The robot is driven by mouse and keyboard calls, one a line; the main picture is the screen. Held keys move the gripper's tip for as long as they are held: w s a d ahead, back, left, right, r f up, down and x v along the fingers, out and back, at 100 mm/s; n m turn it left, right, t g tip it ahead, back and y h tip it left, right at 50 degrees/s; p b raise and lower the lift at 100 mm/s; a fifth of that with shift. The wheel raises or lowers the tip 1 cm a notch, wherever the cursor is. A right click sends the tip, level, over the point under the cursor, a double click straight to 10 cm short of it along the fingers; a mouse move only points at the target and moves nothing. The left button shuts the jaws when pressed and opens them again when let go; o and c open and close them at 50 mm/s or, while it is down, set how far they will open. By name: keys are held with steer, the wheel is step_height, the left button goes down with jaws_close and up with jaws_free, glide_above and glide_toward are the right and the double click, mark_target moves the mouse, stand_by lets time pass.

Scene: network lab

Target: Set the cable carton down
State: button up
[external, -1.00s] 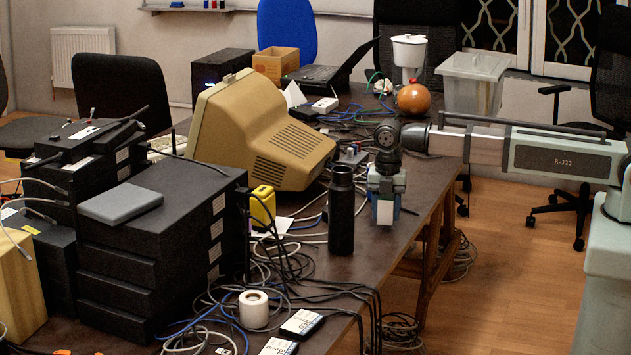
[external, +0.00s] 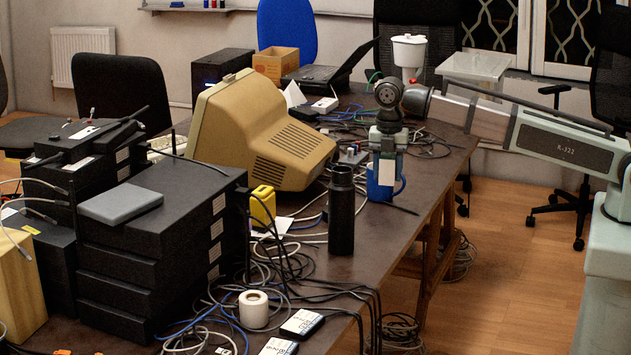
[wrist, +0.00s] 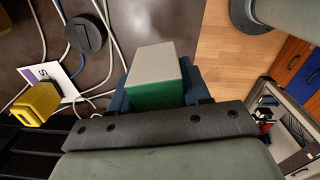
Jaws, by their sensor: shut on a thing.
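My gripper (external: 388,145) is above the right side of the table, pointing down, in the external view. It is shut on the cable carton, a small box with a pale grey face and a green side. In the wrist view the carton (wrist: 153,65) sits between the dark blue fingers of my gripper (wrist: 155,88). In the external view only a pale part of the carton (external: 387,172) shows below the fingers. It appears held above the tabletop (external: 385,235); its underside is hidden.
A blue mug (external: 379,192) shows partly behind the carton. A black bottle (external: 341,215) stands to the left, with a yellow box (external: 263,205) beyond. Cables cover much of the table; a bare strip lies right of the bottle, near the edge.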

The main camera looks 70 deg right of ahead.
step_height(320, 180, up, 16)
steer(key=m, duration=0.3)
glide_above(271, 284)
steer(key=shift+f, duration=14.3)
steer(key=shift+f, duration=0.1)
steer(key=o, duration=1.1)
steer(key=shift+o, duration=0.2)
